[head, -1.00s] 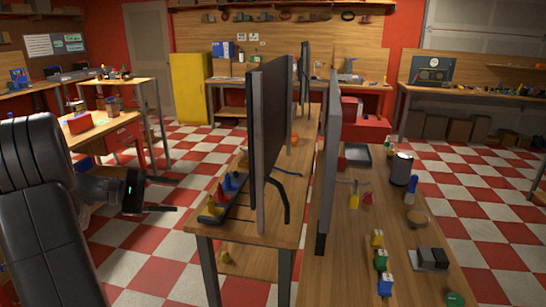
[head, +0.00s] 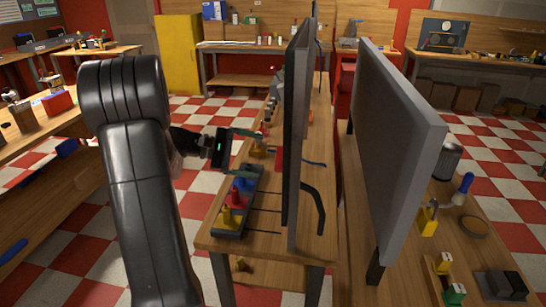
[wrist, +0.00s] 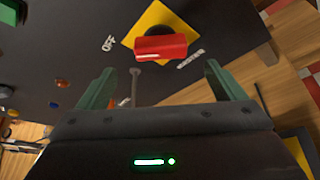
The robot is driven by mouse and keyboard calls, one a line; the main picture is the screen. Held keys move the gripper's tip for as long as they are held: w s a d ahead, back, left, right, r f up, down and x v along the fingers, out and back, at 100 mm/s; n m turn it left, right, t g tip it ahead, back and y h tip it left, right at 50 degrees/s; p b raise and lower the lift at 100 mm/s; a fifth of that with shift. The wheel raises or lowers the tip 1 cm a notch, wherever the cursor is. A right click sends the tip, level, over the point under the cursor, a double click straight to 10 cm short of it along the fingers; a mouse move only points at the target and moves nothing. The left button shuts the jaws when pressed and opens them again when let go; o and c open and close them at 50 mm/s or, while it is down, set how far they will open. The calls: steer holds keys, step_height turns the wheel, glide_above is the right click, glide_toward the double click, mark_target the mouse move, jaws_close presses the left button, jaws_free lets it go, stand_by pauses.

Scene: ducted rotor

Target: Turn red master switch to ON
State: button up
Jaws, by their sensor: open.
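In the wrist view, the red master switch (wrist: 161,47) is a bar-shaped handle on a yellow diamond plate (wrist: 159,17), mounted on a dark panel (wrist: 60,30). In the head view, my gripper (head: 244,153) is left of the upright dark panel, which shows nearly edge-on; the switch cannot be made out there.
On the bench (head: 221,219) below my gripper is a dark box (head: 230,229) with yellow, red and blue knobs. Black cables run from it toward the panel. A second grey panel (head: 395,140) stands to the right. Small buttons (wrist: 58,84) sit left on the switch panel.

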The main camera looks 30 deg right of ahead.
mark_target(281, 159)
steer(key=x, duration=0.6)
steer(key=shift+s+d+p, duration=0.15)
steer(key=shift+s+p, duration=0.1)
steer(key=shift+p, duration=0.05)
steer(key=shift+f, duration=0.1)
steer(key=c, duration=1)
